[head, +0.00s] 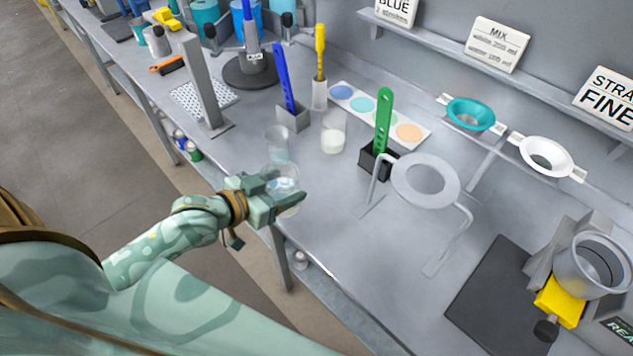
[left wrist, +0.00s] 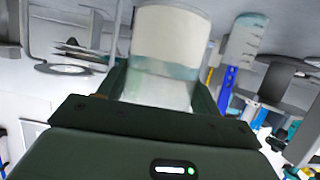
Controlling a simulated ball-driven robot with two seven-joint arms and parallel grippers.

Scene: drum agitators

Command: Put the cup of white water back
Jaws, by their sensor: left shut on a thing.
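My left gripper (head: 284,194) is shut on a clear cup (head: 283,174) and holds it near the front edge of the bench. In the left wrist view the held cup (left wrist: 180,42) fills the jaws, with pale whitish contents; its lower part is hidden by the gripper. A second clear cup (head: 277,142) with a little pale bluish content stands just behind the held one. Another cup (head: 333,138) with white liquid stands further right, near the colour palette. I cannot tell whether the held cup touches the bench. My right gripper is not in view.
A black holder (head: 376,160) with a green spatula and a white ring stand (head: 425,180) stand to the right. A grey holder (head: 293,116) with a blue spatula is behind the cups. The colour palette (head: 352,98) lies at the back. Bare bench lies right of the gripper.

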